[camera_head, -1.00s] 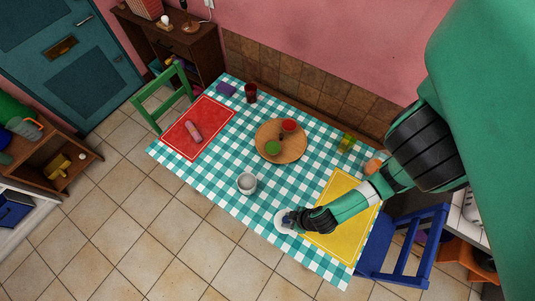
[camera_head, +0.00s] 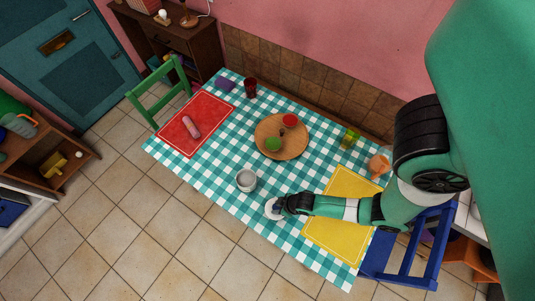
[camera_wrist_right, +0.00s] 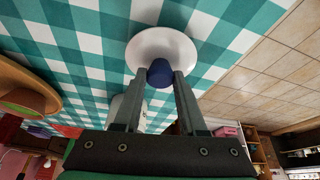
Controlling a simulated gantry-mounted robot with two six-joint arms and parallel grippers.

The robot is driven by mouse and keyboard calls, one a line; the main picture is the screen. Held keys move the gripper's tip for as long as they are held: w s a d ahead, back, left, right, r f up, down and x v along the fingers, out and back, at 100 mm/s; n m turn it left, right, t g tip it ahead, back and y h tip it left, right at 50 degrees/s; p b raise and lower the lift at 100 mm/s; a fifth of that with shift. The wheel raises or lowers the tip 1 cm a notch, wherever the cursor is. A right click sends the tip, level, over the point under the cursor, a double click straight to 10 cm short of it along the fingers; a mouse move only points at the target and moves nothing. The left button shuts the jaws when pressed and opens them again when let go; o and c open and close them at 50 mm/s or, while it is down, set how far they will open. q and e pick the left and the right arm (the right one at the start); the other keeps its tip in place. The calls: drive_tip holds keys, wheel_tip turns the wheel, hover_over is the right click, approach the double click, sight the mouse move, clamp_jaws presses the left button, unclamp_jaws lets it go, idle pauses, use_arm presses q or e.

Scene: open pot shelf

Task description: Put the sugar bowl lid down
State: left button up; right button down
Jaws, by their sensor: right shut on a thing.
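The sugar bowl lid (camera_head: 270,209) is a white disc with a dark blue knob (camera_wrist_right: 160,72). My right gripper (camera_head: 279,206) is shut on the knob; in the wrist view the two fingertips (camera_wrist_right: 160,78) press it from both sides. The lid is over the near part of the checked tablecloth, and I cannot tell whether it touches the cloth. The white sugar bowl (camera_head: 246,180) stands open on the cloth, up and left of the lid and apart from it. My left gripper is not in view.
A yellow mat (camera_head: 345,225) lies right of the lid under my right arm. A round wooden board (camera_head: 270,152) with a green and a red item is farther back. A red mat (camera_head: 205,112) with a pinkish roll lies left. The cloth around the bowl is clear.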

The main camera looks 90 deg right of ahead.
drive_tip(key=shift+f, duration=0.4)
drive_tip(key=shift+f, duration=0.1)
drive_tip(key=shift+c, duration=2.4)
unclamp_jaws()
drive_tip(key=shift+s+r, duration=0.1)
drive_tip(key=shift+r, duration=0.2)
drive_tip(key=p+v, duration=0.4)
drive_tip(key=v, duration=0.7)
drive_tip(key=shift+s+r, duration=0.2)
drive_tip(key=shift+r, duration=0.05)
drive_tip(key=shift+a, duration=0.1)
